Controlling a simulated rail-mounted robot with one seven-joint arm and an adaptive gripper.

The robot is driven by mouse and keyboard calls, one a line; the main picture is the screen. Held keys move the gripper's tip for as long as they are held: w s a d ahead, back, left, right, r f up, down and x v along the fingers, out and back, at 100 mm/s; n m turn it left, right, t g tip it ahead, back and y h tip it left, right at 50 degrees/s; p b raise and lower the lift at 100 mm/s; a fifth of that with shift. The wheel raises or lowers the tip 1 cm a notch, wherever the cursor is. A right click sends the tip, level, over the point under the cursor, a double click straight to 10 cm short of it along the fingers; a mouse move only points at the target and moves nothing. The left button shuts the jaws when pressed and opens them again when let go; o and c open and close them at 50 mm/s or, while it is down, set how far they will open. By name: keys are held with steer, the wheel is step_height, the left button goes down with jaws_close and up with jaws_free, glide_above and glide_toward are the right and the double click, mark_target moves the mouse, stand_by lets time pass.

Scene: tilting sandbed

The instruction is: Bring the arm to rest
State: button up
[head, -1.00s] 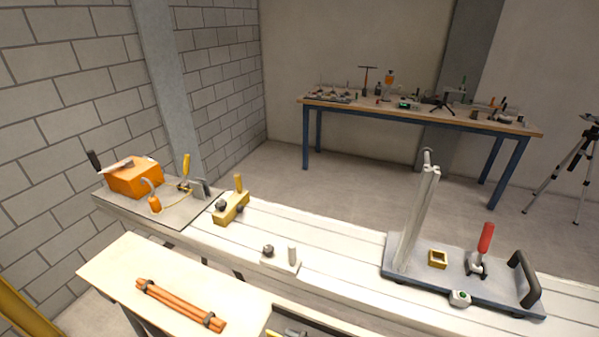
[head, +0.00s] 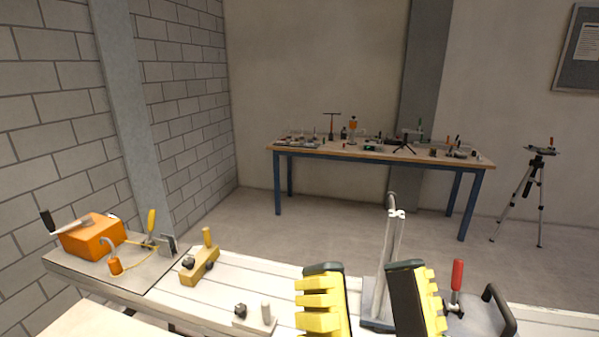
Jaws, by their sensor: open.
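My gripper (head: 371,302) shows at the bottom of the head view, right of the middle. Its two dark fingers with yellow ridged pads stand upright and wide apart. The rest of my arm is out of the frame below. The grey upright post (head: 393,250) stands behind the gap between the fingers. I cannot tell whether a finger touches it.
The white slotted bed (head: 225,293) runs across the front. It bears a yellow block (head: 199,264), a small white block with knobs (head: 255,322) and a red-handled clamp (head: 456,285). An orange box (head: 91,237) sits at the left end. A workbench (head: 380,156) and tripod (head: 528,190) stand behind.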

step_height(320, 180, down, 6)
steer(key=w+d+n+g+h, duration=0.2)
steer(key=n+g+h, duration=0.1)
steer(key=g, duration=0.1)
step_height(320, 180, up, 38)
steer(key=p, duration=3.8)
steer(key=shift+w+f, duration=0.2)
steer(key=shift+f, duration=0.05)
